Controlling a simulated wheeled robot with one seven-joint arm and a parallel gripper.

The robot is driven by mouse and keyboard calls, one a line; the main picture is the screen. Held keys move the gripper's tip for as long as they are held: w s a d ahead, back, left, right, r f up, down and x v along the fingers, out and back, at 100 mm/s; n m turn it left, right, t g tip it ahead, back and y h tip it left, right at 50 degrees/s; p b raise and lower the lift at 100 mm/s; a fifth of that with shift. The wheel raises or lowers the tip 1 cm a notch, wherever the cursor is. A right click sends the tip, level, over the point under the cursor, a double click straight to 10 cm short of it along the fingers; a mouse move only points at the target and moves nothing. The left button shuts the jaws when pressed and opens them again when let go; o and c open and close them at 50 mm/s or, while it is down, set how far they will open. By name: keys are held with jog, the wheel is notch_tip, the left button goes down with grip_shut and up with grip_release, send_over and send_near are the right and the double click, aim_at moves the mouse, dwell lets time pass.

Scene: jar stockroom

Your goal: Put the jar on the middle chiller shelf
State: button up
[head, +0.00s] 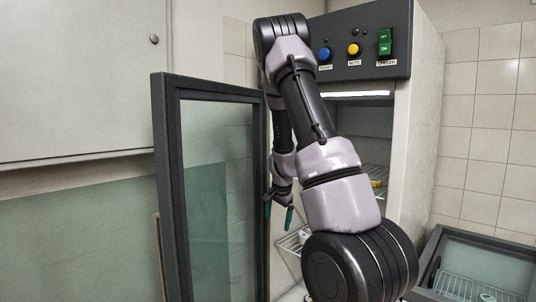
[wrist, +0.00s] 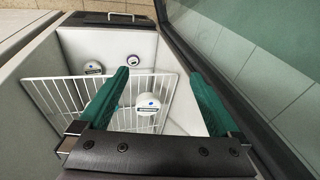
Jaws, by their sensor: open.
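The chiller (head: 420,130) stands open, its glass door (head: 166,190) swung out to the left. Inside are wire shelves; one (head: 372,170) shows partly behind my arm, and a lower one (head: 288,246) sticks out below my gripper. A pale jar (head: 304,236) shows at the lower shelf, partly hidden by my arm. My gripper (head: 278,214) is open and empty beside the door's edge. In the wrist view my gripper (wrist: 158,73) has its green fingers apart over a wire rack (wrist: 60,92), with a white-lidded jar (wrist: 148,104) seen between them.
The wrist view shows two more round white-topped things (wrist: 92,68) (wrist: 133,60) near the rack. A dark door frame (wrist: 215,75) runs close along the right finger. A small yellow item (head: 376,183) is on the chiller shelf.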

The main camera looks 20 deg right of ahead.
jog(key=s+a+r+n+t+y, duration=0.1)
jog(key=s+a+r, duration=0.25)
jog(key=r, duration=0.35)
jog(key=s+a+r+n+y, duration=0.1)
jog(key=s+a+r+n, duration=0.1)
jog(key=a+r, duration=0.3)
jog(key=s+a+r+n+t+y, duration=0.1)
jog(key=s+a+r, duration=0.2)
jog(key=r, duration=0.5)
jog(key=s+a+r+n, duration=0.2)
jog(key=s+r, duration=0.2)
jog(key=s, duration=0.5)
jog(key=s+a+r+n+t, duration=0.1)
jog(key=s+a+r+n, duration=0.1)
jog(key=s+r, duration=0.3)
jog(key=s, duration=0.4)
jog(key=shift+a+r+n+t, duration=0.2)
jog(key=shift+r+n+t, duration=0.1)
jog(key=shift+n, duration=0.1)
jog(key=shift+s+d, duration=0.1)
